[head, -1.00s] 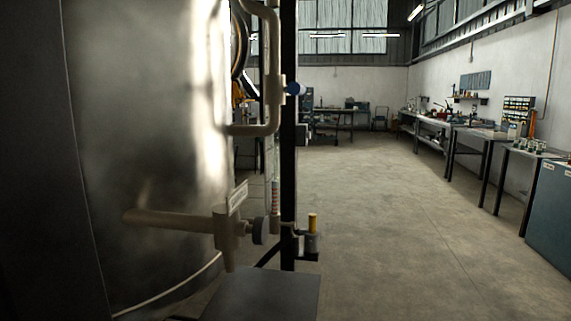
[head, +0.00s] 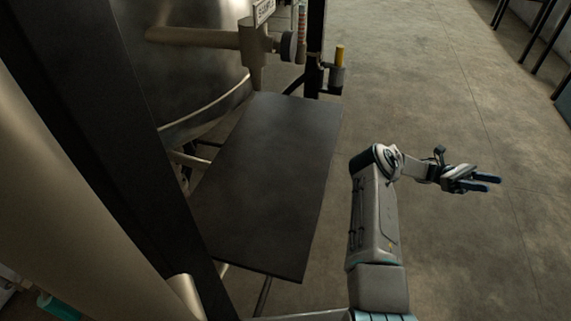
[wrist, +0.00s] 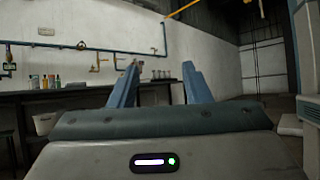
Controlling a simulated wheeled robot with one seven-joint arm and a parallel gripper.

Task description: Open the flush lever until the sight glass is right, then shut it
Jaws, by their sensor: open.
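My gripper (head: 492,183) is open and empty, out to the right over bare floor, apart from the pipework. Its two blue fingers stand apart in the wrist view (wrist: 160,72). A pale pipe valve (head: 255,50) with a tag and a round dark knob (head: 289,46) juts from the steel vessel. Beside it a red-and-white banded upright (head: 302,20), perhaps part of the sight glass, is cut off by the top edge; no level can be read. A small yellow-topped fitting (head: 339,66) sits by the black post. I cannot tell which part is the flush lever.
A dark flat plate (head: 265,190) lies below the valve, between the vessel (head: 190,60) and my arm. A dark post and a thick pipe crowd the left. The floor right of my arm is clear. In the wrist view, a bench (wrist: 80,97) with bottles stands along a wall.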

